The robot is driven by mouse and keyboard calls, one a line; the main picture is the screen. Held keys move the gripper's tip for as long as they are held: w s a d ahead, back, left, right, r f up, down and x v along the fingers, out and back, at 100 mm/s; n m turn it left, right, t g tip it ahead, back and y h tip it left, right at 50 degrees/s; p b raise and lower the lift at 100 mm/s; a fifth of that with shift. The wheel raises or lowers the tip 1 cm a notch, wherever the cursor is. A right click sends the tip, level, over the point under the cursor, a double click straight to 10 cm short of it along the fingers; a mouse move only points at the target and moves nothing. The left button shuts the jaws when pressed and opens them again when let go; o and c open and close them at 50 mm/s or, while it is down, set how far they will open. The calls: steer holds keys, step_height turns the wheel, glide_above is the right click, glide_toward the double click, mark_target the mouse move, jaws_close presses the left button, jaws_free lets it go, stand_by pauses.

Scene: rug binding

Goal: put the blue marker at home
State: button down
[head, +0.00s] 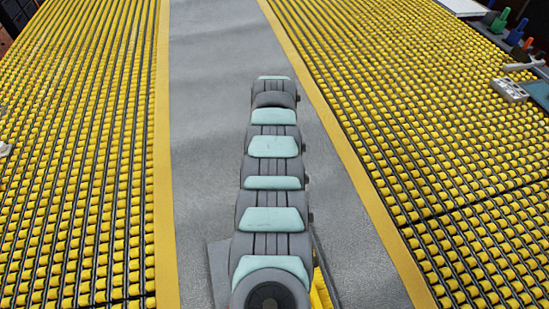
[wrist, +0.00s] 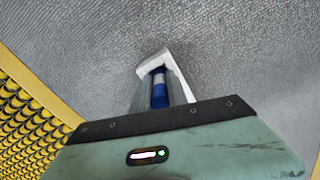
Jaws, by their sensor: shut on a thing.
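My gripper (wrist: 160,68) shows in the wrist view, its pale fingers shut on the blue marker (wrist: 158,92). The marker is a dark blue shaft with a lighter band, lying between the fingers; its far end is partly hidden by them. Grey floor is behind it, and I cannot tell the height above it. In the head view my own arm hides the gripper and the held marker. Several coloured upright pieces, one green (head: 499,20) and one blue (head: 517,32), stand at the top right; I cannot tell for sure what they are.
A grey aisle (head: 215,60) with yellow edge strips runs up the middle and is clear ahead of my arm. Racks of yellow rolls (head: 75,130) fill the left, and more (head: 400,110) fill the right. A small pale block (head: 509,90) lies at the right.

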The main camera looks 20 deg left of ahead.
steer(key=shift+f, duration=0.25)
steer(key=c, duration=1.3)
jaws_free()
steer(key=shift+r, duration=0.2)
step_height(320, 180, up, 12)
steer(key=shift+r+p, duration=0.1)
steer(key=shift+p, duration=0.9)
